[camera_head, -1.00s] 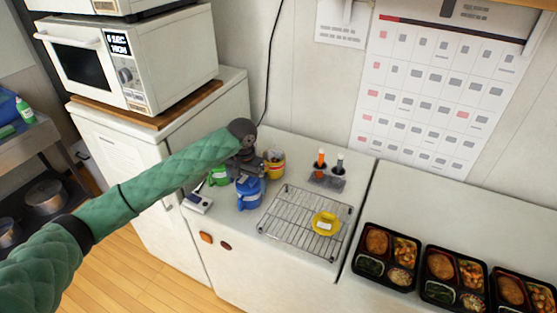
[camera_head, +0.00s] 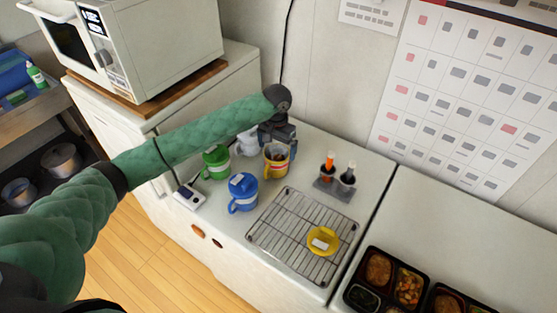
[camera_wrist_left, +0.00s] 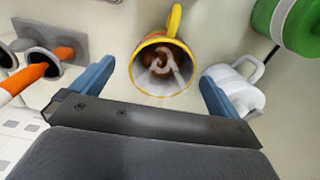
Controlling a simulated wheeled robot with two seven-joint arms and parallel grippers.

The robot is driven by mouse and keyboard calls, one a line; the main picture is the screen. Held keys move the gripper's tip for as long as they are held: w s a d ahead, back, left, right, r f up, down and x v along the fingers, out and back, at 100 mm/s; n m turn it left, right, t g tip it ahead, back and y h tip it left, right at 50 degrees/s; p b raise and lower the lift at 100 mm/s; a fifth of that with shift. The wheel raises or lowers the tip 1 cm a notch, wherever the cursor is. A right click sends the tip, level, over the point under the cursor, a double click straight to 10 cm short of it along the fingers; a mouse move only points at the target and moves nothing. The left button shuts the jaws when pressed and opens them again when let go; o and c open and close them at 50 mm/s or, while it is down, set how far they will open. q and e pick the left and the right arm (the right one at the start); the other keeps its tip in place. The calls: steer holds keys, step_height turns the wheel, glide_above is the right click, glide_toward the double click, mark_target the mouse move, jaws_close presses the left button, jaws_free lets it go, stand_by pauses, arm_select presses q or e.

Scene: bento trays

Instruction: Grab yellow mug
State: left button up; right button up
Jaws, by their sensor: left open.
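The yellow mug (camera_head: 277,162) stands upright on the white counter, with dark brown contents inside. It also shows in the left wrist view (camera_wrist_left: 144,68), its opening facing the camera and its yellow handle at the top. My left gripper (camera_head: 276,136) is just above and behind the mug in the head view. In the left wrist view the gripper (camera_wrist_left: 156,84) is open, one blue finger on each side of the mug's outline, with gaps to both. It holds nothing. My right gripper is not in view.
A blue lidded mug (camera_head: 242,192), a green mug (camera_head: 216,162) and a white mug (camera_head: 246,143) stand close by. A wire rack (camera_head: 285,235) holds a yellow lid-like piece (camera_head: 322,240). A holder (camera_head: 334,187) with orange- and black-topped items stands to the right. Bento trays (camera_head: 397,278) lie farther right.

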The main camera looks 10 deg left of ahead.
mark_target(276, 159)
arm_select(q)
steer(key=f+p, duration=0.2)
steer(key=f, duration=0.1)
steer(key=f+p, duration=0.2)
steer(key=shift+w+a+f, duration=0.1)
steer(key=shift+a+f, duration=0.1)
steer(key=shift+f, duration=0.65)
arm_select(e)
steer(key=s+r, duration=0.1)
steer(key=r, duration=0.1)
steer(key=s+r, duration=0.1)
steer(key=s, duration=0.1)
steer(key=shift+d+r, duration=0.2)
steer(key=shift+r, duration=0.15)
arm_select(q)
steer(key=shift+r, duration=0.1)
steer(key=c, duration=1.3)
steer(key=shift+w, duration=0.1)
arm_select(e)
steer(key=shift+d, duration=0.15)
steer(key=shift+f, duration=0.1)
